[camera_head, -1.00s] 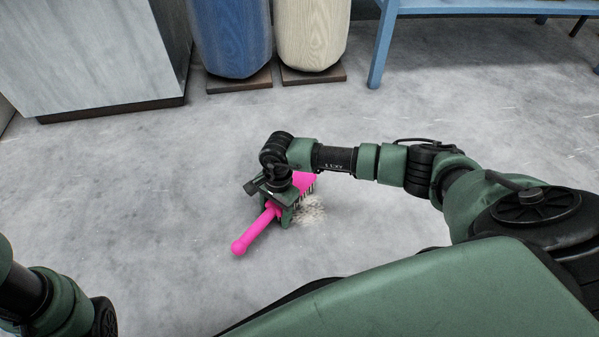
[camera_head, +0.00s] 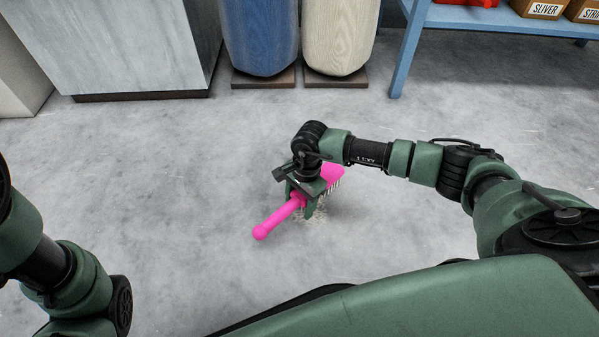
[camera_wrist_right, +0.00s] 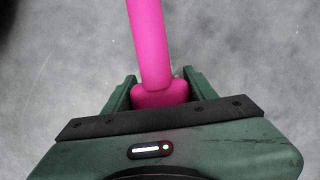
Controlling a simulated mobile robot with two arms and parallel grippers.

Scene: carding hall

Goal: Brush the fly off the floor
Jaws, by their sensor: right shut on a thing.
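The pink brush (camera_head: 276,220) is held in my right gripper (camera_head: 300,200), its bristles turned down towards the floor. Its handle points to the lower left and its head to the upper right. In the right wrist view the pink handle (camera_wrist_right: 150,45) runs up from between the jaws of my right gripper (camera_wrist_right: 158,92), which are shut on it. The fly, a small pale tuft of fibre (camera_head: 318,216), lies on the grey floor just beside and below the bristles, partly hidden by the brush and gripper. Whether the bristles touch the floor is unclear. My left gripper is out of view.
A blue bin (camera_head: 260,35) and a cream bin (camera_head: 340,35) stand on dark bases at the back. A grey cabinet (camera_head: 130,45) is at the back left. A blue shelf (camera_head: 470,18) with boxes is at the back right. The floor between is clear.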

